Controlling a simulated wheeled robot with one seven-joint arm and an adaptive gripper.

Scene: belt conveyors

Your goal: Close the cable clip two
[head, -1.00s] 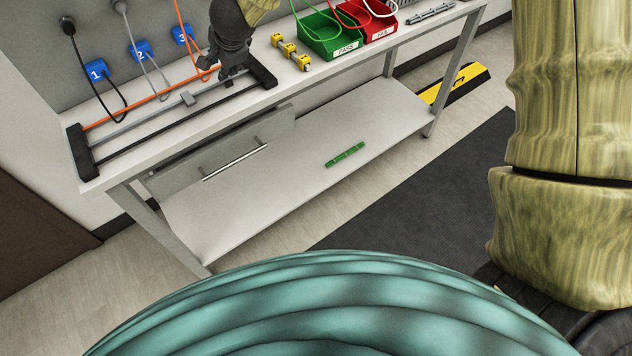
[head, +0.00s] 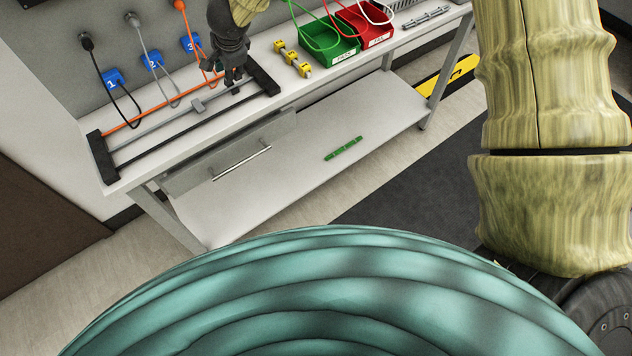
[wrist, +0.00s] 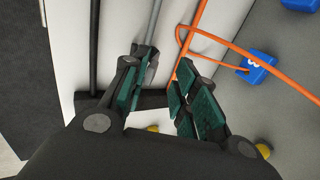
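The blue block marked 2 (head: 152,61) sits at the wall behind the bench, with a grey cable at it. Blue blocks 1 (head: 115,79) and 3 (head: 191,42) stand either side; block 3 also shows in the wrist view (wrist: 258,66). I cannot tell whether block 2 is open or closed. My gripper (head: 234,76) is above the right end of a black-ended rack (head: 268,78), right of block 2. In the wrist view my gripper (wrist: 159,86) is open, its fingers apart with nothing held between them.
The rack holds orange, grey and black lengths, with a small grey piece (head: 198,106) on the middle one. Yellow pieces (head: 291,58), a green bin (head: 334,48) and a red bin (head: 368,34) stand to the right. A green strip (head: 343,149) lies on the lower shelf.

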